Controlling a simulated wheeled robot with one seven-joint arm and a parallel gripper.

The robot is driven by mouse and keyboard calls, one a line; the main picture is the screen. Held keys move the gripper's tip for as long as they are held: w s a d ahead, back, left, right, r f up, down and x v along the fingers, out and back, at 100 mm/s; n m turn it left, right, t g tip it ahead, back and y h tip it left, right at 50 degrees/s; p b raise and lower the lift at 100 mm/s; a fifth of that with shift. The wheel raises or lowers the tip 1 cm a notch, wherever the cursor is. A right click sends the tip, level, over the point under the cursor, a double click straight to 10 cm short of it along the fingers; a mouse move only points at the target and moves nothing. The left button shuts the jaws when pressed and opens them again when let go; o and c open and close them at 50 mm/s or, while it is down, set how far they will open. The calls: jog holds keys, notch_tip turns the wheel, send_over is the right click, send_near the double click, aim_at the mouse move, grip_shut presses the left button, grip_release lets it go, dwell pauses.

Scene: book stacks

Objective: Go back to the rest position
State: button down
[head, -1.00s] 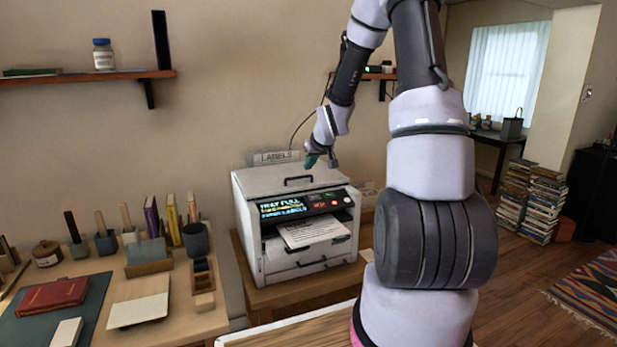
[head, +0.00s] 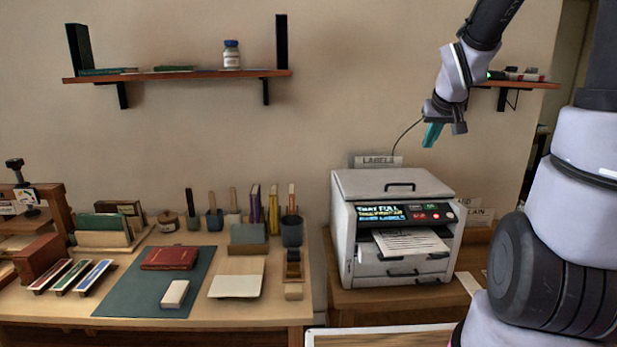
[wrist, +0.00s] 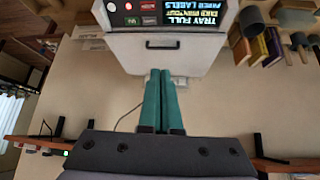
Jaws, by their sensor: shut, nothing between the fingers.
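The wrist view shows the two teal fingers (wrist: 159,100) side by side, shut, with nothing held. The label printer (head: 393,230) stands on a small wooden stand, its lid closed and a printed sheet (head: 410,242) lying in its front slot. Its lit screen reads "TRAY FULL". The printer also shows upside down in the wrist view (wrist: 163,52), beyond the fingers.
A wall shelf (head: 180,74) holds a jar and books at upper left. A smaller shelf (head: 525,84) is right of my gripper, behind my arm. The workbench (head: 240,309) at left carries a red book (head: 170,258), a teal mat and several tools. The air left of my gripper is clear.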

jog(key=s+a+r+m+y, duration=0.1)
jog(key=s+a+r, duration=0.1)
jog(key=s, duration=0.4)
jog(key=s+a+r+m+y, duration=0.1)
jog(key=s+a+r, duration=0.1)
jog(key=s+r, duration=0.2)
jog(key=s+a+r+m+y, duration=0.1)
jog(key=s+a+r, duration=0.1)
jog(key=s, duration=0.8)
jog(key=shift+s+a+r, duration=0.25)
jog(key=shift+a+r, duration=0.15)
jog(key=shift+r, duration=0.15)
